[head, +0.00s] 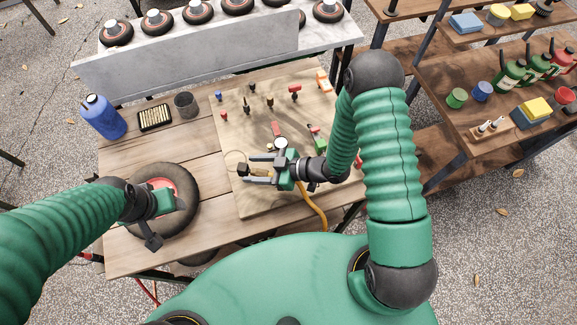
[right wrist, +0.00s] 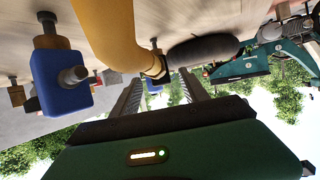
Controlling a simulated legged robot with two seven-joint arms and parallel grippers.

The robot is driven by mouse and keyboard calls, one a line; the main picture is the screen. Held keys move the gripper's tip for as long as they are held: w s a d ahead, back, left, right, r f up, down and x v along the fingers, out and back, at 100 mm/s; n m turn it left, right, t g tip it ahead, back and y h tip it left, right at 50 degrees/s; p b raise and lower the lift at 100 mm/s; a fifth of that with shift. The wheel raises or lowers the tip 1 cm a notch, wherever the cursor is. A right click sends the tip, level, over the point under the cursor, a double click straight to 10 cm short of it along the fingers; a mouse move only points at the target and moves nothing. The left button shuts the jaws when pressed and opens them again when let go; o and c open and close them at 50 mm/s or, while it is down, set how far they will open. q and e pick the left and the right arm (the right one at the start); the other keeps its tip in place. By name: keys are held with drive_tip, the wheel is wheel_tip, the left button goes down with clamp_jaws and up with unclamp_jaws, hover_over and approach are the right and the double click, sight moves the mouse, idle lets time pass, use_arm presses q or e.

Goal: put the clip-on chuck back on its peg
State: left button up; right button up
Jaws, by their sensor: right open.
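My right gripper (head: 248,170) is open low over the pale wooden board. A small dark and brass-coloured piece (head: 241,171), apparently the clip-on chuck, lies at its fingertips. In the right wrist view, a yellow hose (right wrist: 108,35) ends in a dark fitting (right wrist: 156,66) between and just beyond the two fingers. I cannot tell whether the fingers touch it. In the head view the hose (head: 313,207) passes under the right gripper. Which peg belongs to the chuck is not clear. My left gripper (head: 165,222) is over the tyre; its jaw opening is unclear.
The board (head: 240,135) carries several small coloured fittings on pegs. A tyre (head: 190,215), blue bottle (head: 102,117), black tray (head: 155,117) and dark cup (head: 186,104) are on the table's left. In the right wrist view a blue block (right wrist: 58,82) stands close left of the fingers.

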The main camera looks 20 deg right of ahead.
drive_tip(key=v, duration=1.2)
drive_tip(key=shift+d, duration=0.3)
drive_tip(key=shift+s+r, duration=0.1)
